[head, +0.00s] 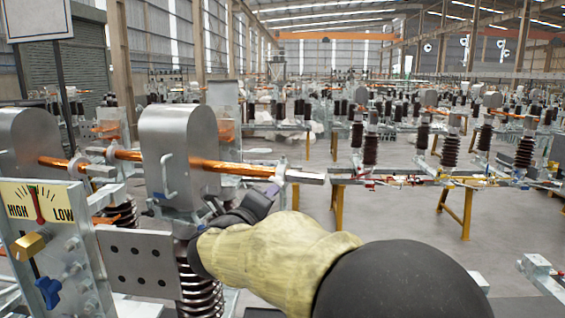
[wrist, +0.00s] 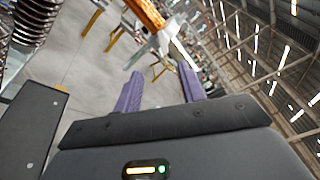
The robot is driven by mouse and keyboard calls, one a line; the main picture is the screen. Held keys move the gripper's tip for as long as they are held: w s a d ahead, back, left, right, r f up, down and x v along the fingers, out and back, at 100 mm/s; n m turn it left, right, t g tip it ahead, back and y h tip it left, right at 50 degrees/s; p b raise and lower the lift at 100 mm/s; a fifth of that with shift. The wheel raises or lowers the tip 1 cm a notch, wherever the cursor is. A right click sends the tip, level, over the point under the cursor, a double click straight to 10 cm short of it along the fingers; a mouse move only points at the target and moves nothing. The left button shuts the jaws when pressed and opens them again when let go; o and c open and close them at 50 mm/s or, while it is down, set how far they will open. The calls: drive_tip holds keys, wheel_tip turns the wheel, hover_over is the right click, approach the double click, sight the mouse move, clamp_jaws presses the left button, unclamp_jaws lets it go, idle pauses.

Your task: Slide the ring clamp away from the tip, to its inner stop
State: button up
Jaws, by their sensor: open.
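The copper rod (head: 238,169) runs right from a grey metal housing to a silver flat tip (head: 307,178). A silver ring clamp (head: 281,173) sits around it beside the tip, at the outer end of the copper part. The rod (wrist: 146,13) and the clamp (wrist: 161,42) also show in the wrist view, beyond the fingers. My gripper (head: 269,194) is just below and left of the clamp in the head view. In the wrist view its two purple fingers (wrist: 160,78) are spread with nothing between them. The inner stop is not clearly distinguishable.
The grey housing (head: 178,130) with a handle stands left of the rod, above a ribbed insulator (head: 200,290). A HIGH/LOW gauge panel (head: 45,215) is at the left. A second copper rod (head: 54,162) lies further left. Open floor (head: 400,220) lies to the right.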

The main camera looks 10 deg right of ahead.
drive_tip(key=s+d+f+m+g+y+b, duration=0.1)
drive_tip(key=s+d+f+m+g, duration=0.15)
drive_tip(key=f+m, duration=0.4)
drive_tip(key=s+d+f+m+g+y+b, duration=0.1)
drive_tip(key=s+d+f+m+g, duration=0.2)
drive_tip(key=f, duration=0.6)
drive_tip(key=s+d+f+m+g+y+b, duration=0.1)
drive_tip(key=s+f+m+g, duration=0.25)
drive_tip(key=f+m, duration=0.35)
drive_tip(key=s+a+f+m+g+y+b, duration=0.1)
drive_tip(key=s+f+m+y, duration=0.2)
drive_tip(key=m, duration=0.9)
drive_tip(key=s+a+f+m+g+y+b, duration=0.2)
drive_tip(key=s+f+m+y, duration=0.1)
drive_tip(key=s+f+m, duration=0.7)
wheel_tip(320, 180, down, 2)
drive_tip(key=m, duration=0.3)
drive_tip(key=shift+f+y+b, duration=0.15)
drive_tip(key=shift+y+b, duration=0.15)
drive_tip(key=shift+y, duration=0.1)
drive_tip(key=shift+c, duration=0.4)
